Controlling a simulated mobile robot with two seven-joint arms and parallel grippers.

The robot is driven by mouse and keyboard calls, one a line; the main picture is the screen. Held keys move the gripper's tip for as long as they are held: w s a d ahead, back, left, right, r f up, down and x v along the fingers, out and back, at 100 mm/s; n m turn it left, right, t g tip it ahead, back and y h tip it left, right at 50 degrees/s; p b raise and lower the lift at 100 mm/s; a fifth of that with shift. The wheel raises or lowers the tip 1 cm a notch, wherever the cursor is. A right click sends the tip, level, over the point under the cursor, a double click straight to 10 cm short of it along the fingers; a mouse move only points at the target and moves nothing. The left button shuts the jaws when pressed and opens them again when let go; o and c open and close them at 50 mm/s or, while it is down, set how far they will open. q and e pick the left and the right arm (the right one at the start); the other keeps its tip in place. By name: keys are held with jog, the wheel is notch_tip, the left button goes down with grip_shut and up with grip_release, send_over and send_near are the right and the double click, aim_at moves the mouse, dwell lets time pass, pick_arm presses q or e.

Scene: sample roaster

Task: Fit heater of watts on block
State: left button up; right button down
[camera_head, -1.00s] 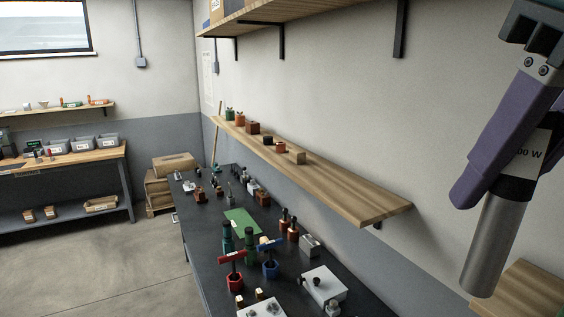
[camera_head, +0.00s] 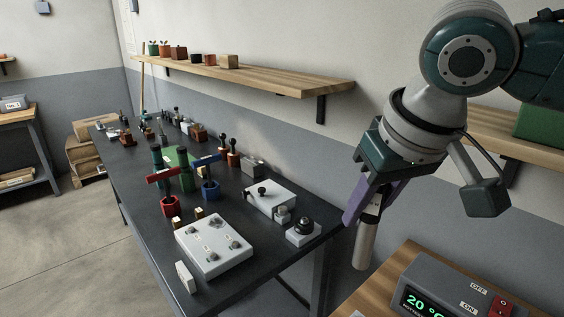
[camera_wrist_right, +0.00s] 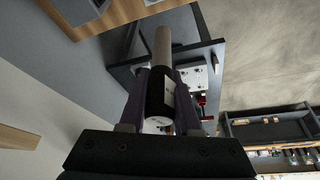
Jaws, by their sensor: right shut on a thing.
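My right gripper (camera_head: 364,205) has purple fingers shut on the heater (camera_head: 364,247), a grey metal rod with a dark collar and a white label. In the head view the rod hangs down, slightly tilted, in the air between the dark bench and the wooden table. The right wrist view also shows the heater (camera_wrist_right: 162,46), its dark collar between the fingers. The label ended in "00 W" a second ago; now I cannot read it. I cannot tell which thing is the block. My left gripper is not in view.
A controller (camera_head: 451,292) reading 20 °C, with an OFF/ON switch, stands on a wooden table (camera_head: 378,284) below right. The dark bench (camera_head: 147,228) carries white boxes (camera_head: 213,245), red and blue clamp-like tools and small parts. A wooden shelf (camera_head: 290,82) runs along the wall.

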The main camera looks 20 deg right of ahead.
pick_arm(q)
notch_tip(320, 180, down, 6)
jog(key=b, duration=0.4)
pick_arm(e)
jog(key=d+f, duration=0.3)
jog(key=f, duration=0.7)
jog(key=shift+f, duration=0.25)
pick_arm(q)
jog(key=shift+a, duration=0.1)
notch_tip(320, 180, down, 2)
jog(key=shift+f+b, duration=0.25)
jog(key=shift+b, duration=1)
pick_arm(e)
notch_tip(320, 180, down, 6)
jog(key=shift+r, duration=0.1)
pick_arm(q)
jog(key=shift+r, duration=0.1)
